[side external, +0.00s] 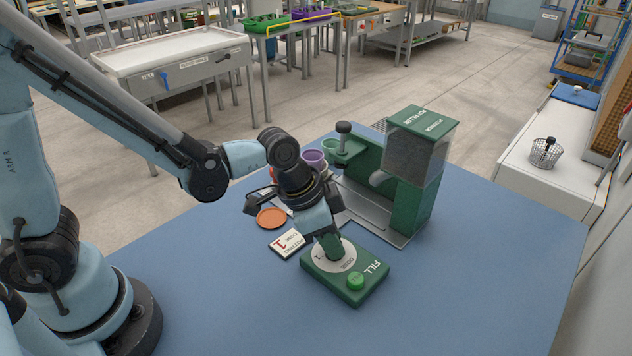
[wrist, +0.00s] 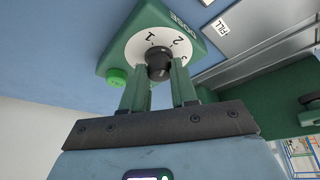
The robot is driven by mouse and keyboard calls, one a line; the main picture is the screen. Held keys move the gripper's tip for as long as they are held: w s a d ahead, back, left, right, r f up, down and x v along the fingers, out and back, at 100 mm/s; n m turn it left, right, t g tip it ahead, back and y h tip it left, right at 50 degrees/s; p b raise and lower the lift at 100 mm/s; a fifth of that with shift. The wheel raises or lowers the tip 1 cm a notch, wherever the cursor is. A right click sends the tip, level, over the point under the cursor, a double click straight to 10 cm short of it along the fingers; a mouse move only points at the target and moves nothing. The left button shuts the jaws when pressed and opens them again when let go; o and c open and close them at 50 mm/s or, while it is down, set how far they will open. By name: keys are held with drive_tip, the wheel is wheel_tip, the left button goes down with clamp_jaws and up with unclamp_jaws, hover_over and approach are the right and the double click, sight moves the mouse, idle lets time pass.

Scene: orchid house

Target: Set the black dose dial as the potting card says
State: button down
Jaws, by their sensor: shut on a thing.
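The dose box (side external: 320,273) is green, with a white dial face (side external: 347,263) and a green button (side external: 355,282) beside the word FILL. In the wrist view the dial face (wrist: 140,48) shows 1, 2 and part of a 3. The black dose dial (wrist: 158,62) stands at its middle, between the green fingers of my gripper (wrist: 160,82). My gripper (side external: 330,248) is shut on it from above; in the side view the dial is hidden. Its pointer setting cannot be told. The potting card (side external: 279,245) lies left of the box, with a red 1.
A green pot filler (side external: 408,195) with a clear hopper stands behind the box on a grey tray (side external: 378,222). An orange saucer (side external: 271,219) lies behind the card. The blue bench (side external: 480,265) is clear at right.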

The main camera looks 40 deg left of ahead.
drive_tip(key=n, duration=0.1)
drive_tip(key=n+y, duration=0.1)
drive_tip(key=n, duration=0.1)
drive_tip(key=shift+s+d+n+t, duration=0.1)
drive_tip(key=shift+d+n+t, duration=0.1)
drive_tip(key=shift+n+t, duration=0.15)
drive_tip(key=shift+n+y, duration=0.7)
drive_tip(key=shift+n, duration=0.95)
drive_tip(key=shift+t, duration=0.25)
drive_tip(key=c, duration=0.9)
unclamp_jaws()
drive_tip(key=shift+v, duration=6)
drive_tip(key=shift+d, duration=0.1)
